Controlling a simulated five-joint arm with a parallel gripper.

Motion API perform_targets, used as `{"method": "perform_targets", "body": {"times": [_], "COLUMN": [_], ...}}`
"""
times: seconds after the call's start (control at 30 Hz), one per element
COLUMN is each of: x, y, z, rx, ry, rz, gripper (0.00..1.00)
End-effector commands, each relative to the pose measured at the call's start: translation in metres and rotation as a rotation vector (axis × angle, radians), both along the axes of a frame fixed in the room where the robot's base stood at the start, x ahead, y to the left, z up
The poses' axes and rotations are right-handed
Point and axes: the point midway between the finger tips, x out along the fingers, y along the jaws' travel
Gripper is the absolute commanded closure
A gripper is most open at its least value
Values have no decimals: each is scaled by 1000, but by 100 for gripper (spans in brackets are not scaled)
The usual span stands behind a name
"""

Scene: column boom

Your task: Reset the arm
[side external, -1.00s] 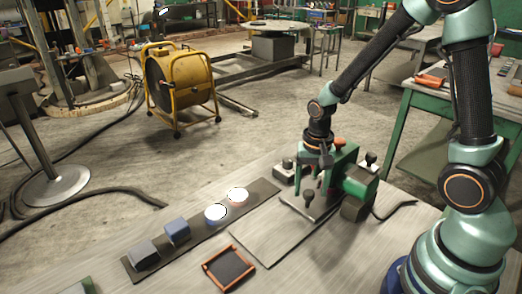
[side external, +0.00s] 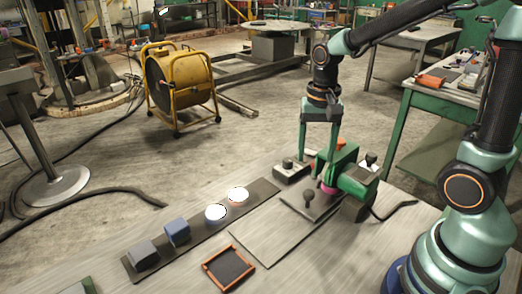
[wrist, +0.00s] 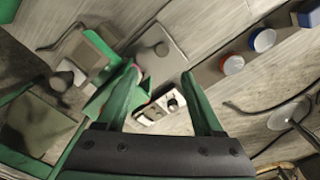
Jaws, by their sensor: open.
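My gripper (side external: 317,172) hangs pointing down, with its two green fingers spread and nothing visible between them. It is above and in front of the green bench device (side external: 352,178) in the side view, partly covering it. In the wrist view my open gripper (wrist: 161,76) frames a grey block with a dark knob and a light dial (wrist: 160,106) beyond the fingers. The same grey block (side external: 290,171) stands left of the green device in the side view. A small pink part (side external: 328,188) shows low on the device.
A dark strip (side external: 190,240) holds a grey block (side external: 143,255), a blue block (side external: 177,232) and two white-topped discs, blue (side external: 215,214) and red (side external: 238,196). An orange-framed tray (side external: 228,267) lies in front.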

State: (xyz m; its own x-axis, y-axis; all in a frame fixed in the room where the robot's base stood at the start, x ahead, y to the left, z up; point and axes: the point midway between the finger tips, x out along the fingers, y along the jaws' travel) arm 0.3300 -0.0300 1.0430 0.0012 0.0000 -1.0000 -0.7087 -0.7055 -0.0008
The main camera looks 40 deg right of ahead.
Motion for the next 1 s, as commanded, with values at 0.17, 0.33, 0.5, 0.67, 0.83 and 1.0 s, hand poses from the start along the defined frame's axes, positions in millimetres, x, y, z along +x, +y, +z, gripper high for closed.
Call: {"method": "perform_targets", "body": {"times": [0.17, 0.33, 0.5, 0.67, 0.83, 1.0], "x": [0, 0, 0, -4, -17, -31], "y": [0, 0, 0, 4, 13, 22], "z": [11, 12, 12, 25, 52, 73], "rx": [0, 0, 0, -8, -41, -103], "ry": [-1, 0, -3, -60, -197, -334], "rz": [0, 0, 4, 88, 305, 534], "gripper": [31, 31, 31, 31, 31, 31]}}
